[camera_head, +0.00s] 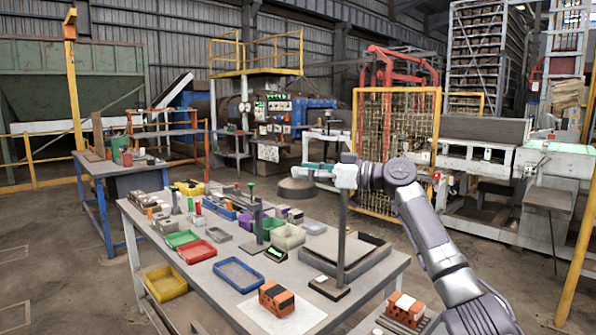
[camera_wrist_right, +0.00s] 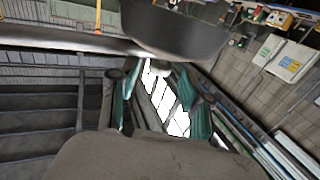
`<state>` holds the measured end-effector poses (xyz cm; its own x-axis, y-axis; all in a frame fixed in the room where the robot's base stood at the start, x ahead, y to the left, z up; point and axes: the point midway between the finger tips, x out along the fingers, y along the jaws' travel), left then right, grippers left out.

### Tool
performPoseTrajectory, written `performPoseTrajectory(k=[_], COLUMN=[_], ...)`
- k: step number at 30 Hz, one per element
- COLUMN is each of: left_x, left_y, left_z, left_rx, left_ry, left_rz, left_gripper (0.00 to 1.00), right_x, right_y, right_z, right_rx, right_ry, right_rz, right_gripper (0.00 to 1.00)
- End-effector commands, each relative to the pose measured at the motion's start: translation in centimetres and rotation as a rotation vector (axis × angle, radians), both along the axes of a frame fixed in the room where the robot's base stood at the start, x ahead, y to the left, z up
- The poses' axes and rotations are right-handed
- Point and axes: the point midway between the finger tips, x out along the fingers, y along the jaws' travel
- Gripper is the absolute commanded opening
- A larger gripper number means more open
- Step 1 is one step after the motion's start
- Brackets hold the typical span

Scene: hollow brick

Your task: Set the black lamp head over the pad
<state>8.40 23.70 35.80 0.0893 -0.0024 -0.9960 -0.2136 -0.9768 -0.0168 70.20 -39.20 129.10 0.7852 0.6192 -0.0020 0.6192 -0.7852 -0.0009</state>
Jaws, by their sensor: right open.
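The black lamp head (camera_head: 297,189) is a wide dark disc at the top left of a dark upright post (camera_head: 343,235). The post stands on a small black base on the table. My right gripper (camera_head: 314,169) is open just above the lamp head. In the right wrist view, the lamp head (camera_wrist_right: 175,35) fills the top, and a pale knob (camera_wrist_right: 163,68) shows between the gripper's teal fingers (camera_wrist_right: 163,105). I cannot tell whether they touch it. A pale flat sheet (camera_head: 306,315), perhaps the pad, lies under an orange-and-black brick (camera_head: 276,298) at the front. My left gripper is out of view.
A second brick (camera_head: 405,309) lies at the right.

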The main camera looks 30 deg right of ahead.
Motion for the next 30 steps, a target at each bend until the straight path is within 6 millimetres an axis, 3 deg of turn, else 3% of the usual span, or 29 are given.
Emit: performPoseTrajectory(k=[6,12,18,30], left_x=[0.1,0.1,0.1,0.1], left_y=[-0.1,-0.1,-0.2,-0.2], left_z=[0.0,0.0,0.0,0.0], left_rx=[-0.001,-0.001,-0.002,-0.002], left_ry=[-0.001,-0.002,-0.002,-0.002], left_rz=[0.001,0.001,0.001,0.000], left_gripper=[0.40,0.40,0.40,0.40], right_x=[-3.9,-6.4,-7.4,-7.4], right_y=[-3.1,-5.1,-5.8,-5.8], right_z=[-0.1,-0.1,0.0,0.0], right_rx=[-0.002,-0.001,-0.001,-0.001], right_ry=[0.002,0.002,0.002,0.001], right_rz=[-0.002,0.000,0.001,0.001], right_gripper=[0.48,0.48,0.48,0.48])
